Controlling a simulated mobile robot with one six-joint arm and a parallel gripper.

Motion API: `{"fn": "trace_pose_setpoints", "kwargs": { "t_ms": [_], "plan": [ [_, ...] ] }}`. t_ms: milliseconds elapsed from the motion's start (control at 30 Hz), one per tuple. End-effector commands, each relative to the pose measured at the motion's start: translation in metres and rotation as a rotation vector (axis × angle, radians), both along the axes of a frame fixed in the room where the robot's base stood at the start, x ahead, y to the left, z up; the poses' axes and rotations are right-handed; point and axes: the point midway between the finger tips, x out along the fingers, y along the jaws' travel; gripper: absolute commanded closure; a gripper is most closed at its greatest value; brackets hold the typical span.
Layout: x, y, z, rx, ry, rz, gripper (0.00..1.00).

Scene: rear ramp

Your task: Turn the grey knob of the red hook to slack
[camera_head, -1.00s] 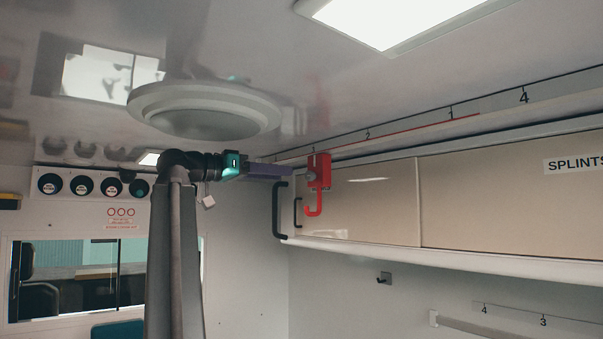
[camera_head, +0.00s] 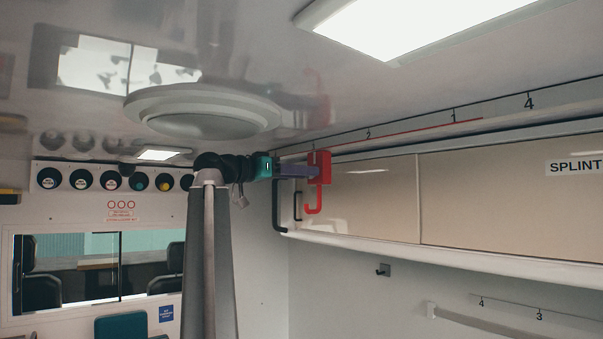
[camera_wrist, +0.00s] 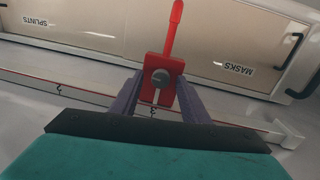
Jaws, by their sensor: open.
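The red hook (camera_head: 319,166) hangs from the rail along the top of the wall cupboard, with its curved end downward. In the wrist view the red hook (camera_wrist: 172,38) appears inverted, and its grey knob (camera_wrist: 160,78) faces the camera with a slot across it. My gripper (camera_head: 311,170) reaches the hook from the left in the head view. In the wrist view its two purple fingers (camera_wrist: 160,92) are apart, one on each side of the hook's red block near the knob. Whether they touch it I cannot tell. The knob is hidden in the head view.
The numbered rail (camera_head: 482,113) with a red line runs along the ceiling edge. The cupboard doors (camera_head: 370,200) lie just behind the hook, with a black handle (camera_head: 279,205) to its left. A round ceiling fitting (camera_head: 203,110) hangs above my arm.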

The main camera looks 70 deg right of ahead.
Motion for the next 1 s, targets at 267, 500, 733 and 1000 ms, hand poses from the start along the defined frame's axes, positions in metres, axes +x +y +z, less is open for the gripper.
{"fn": "trace_pose_setpoints", "kwargs": {
  "t_ms": [267, 500, 733, 1000],
  "plan": [
    [0.0001, 0.0003, 0.0, 0.0, 0.0, -0.001, 0.94],
    [0.0007, -0.0001, -0.0001, 0.002, 0.005, 0.0, 0.99],
    [0.0011, 0.0011, -0.0015, 0.029, 0.044, 0.0, 0.99],
    [0.0011, 0.0012, -0.0036, 0.108, 0.165, -0.001, 0.99]
  ]
}}
